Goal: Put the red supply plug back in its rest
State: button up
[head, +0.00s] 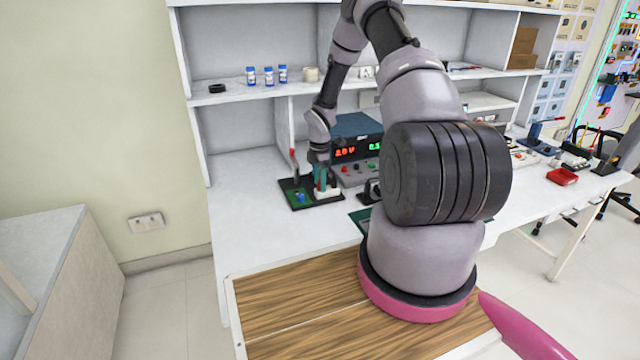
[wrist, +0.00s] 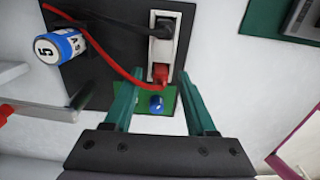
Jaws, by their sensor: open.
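The red supply plug (wrist: 160,73) sits at the near end of a white socket block (wrist: 153,52) in the wrist view, with a red cable (wrist: 95,50) running off to the upper left. My gripper (wrist: 155,82) is open, its two teal fingers on either side of the plug and apart from it. In the head view my gripper (head: 320,182) is low over the dark board (head: 296,184), at the white block (head: 327,193). I cannot tell which part is the plug's rest.
A black plug (wrist: 163,26) occupies the block's far end. A blue piece (wrist: 156,103) lies on a green patch. A red-tipped lever (head: 293,157) rises from the board, before the power supply (head: 356,130).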

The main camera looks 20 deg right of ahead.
notch_tip(320, 180, up, 10)
dwell(0.4)
jog(key=shift+r, duration=0.15)
jog(key=s+a+r+m+t, duration=0.1)
jog(key=s+r+m, duration=0.2)
jog(key=r, duration=0.6)
jog(key=s+a+r+m+t, duration=0.15)
jog(key=s+r+m, duration=0.25)
jog(key=r, duration=0.5)
jog(key=s+a+r+m, duration=0.2)
jog(key=s+r+m, duration=0.1)
jog(key=r, duration=0.6)
jog(key=s+a+r+m+t, duration=0.1)
jog(key=s+a+r+m, duration=0.1)
jog(key=s+r+m, duration=0.2)
jog(key=s+a+r+m+t+y, duration=0.1)
jog(key=s+r+m, duration=0.3)
jog(key=s, duration=0.7)
jog(key=s+a+r+m+t+y, duration=0.1)
jog(key=s+a+r+m+t, duration=0.1)
jog(key=s, duration=0.5)
notch_tip(320, 180, up, 2)
jog(key=shift+s+a+r+m+t, duration=0.25)
jog(key=shift+s+a+m+t, duration=0.15)
jog(key=shift+m, duration=0.7)
jog(key=shift+w+d, duration=0.1)
jog(key=shift+w, duration=0.05)
